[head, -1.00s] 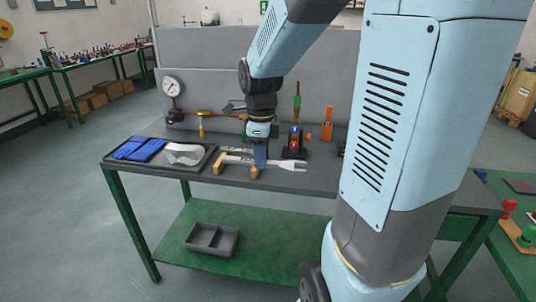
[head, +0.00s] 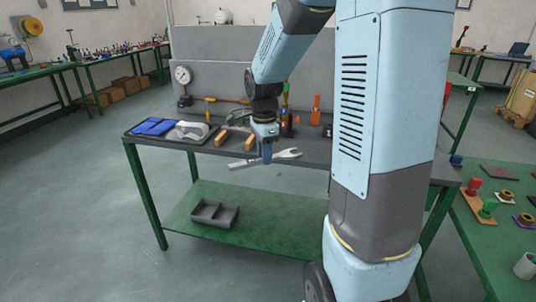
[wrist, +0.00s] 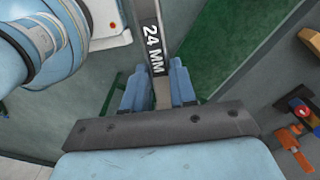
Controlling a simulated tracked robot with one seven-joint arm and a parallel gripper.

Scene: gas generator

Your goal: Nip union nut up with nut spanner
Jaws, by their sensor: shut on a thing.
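The nut spanner (head: 285,154) is a grey open-ended spanner, held about level in front of the bench's front edge, its open jaw to the right. My gripper (head: 266,156) is shut on its shank. In the wrist view the spanner shank (wrist: 152,40), marked 24 MM, runs between both blue fingers of my gripper (wrist: 158,88). A copper-coloured pipe (head: 228,100) runs along the back of the bench from a pressure gauge (head: 183,76). My arm hides part of this pipe, and I cannot make out the union nut.
Wooden rests (head: 220,137) stand on the bench behind the spanner. A dark tray (head: 172,140) with blue gloves (head: 154,127) and clear goggles (head: 190,131) is at the left. An orange upright item (head: 315,108) stands at the back right. A grey bin (head: 214,213) is on the lower shelf.

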